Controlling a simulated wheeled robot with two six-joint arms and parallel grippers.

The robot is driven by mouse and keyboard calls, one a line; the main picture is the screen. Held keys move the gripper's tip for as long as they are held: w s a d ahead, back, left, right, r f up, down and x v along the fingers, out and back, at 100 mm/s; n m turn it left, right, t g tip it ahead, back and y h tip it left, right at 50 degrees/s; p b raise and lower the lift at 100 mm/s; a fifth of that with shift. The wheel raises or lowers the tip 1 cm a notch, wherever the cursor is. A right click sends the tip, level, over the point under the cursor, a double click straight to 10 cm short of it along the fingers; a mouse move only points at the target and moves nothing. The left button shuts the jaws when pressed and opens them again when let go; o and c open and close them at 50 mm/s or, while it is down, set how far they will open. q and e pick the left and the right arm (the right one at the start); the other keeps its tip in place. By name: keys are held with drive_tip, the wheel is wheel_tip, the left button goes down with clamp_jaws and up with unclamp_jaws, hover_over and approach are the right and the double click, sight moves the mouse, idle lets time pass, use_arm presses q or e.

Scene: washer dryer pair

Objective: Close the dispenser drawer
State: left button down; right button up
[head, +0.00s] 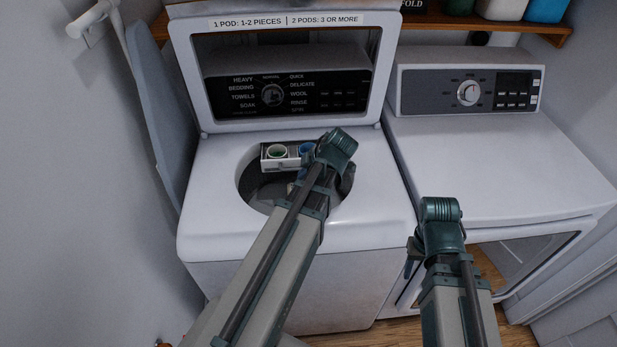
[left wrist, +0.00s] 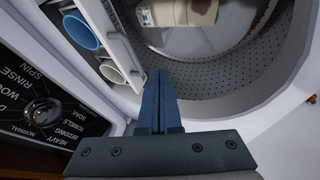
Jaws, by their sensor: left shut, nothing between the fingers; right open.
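The dispenser drawer (head: 281,164) is a white tray with a green cup and a blue cup, standing out over the washer's drum opening in the head view. The left wrist view shows the drawer (left wrist: 124,42) at upper left, with its blue cup (left wrist: 80,31) and pale green cup (left wrist: 111,72). My left gripper (left wrist: 158,76) is shut and empty, its fingers close beside the drawer's front; I cannot tell whether they touch. In the head view my left arm hides its fingers. My right gripper (head: 410,263) is low before the dryer, mostly hidden by its wrist; it is open.
The washer's lid (head: 284,120) stands raised behind the drawer. Pale laundry (left wrist: 185,12) lies in the perforated drum (left wrist: 225,75). The dryer (head: 500,160) stands at right. An ironing board (head: 160,110) leans at left; a shelf (head: 490,22) is above.

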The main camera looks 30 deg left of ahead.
sight(298, 169)
use_arm(q)
drive_tip(key=w+a+f+b, duration=0.2)
drive_tip(key=w+a+f, duration=0.1)
drive_tip(key=w, duration=0.1)
drive_tip(key=shift+a+f, duration=0.25)
drive_tip(key=shift+a, duration=0.1)
use_arm(e)
wheel_tip(298, 169, down, 4)
drive_tip(key=shift+r, duration=0.25)
use_arm(q)
drive_tip(key=w+a, duration=0.1)
drive_tip(key=w, duration=0.2)
drive_tip(key=w+a, duration=0.4)
drive_tip(key=w, duration=0.1)
drive_tip(key=shift+w+a, duration=0.15)
drive_tip(key=shift+w, duration=0.15)
drive_tip(key=shift+s, duration=0.1)
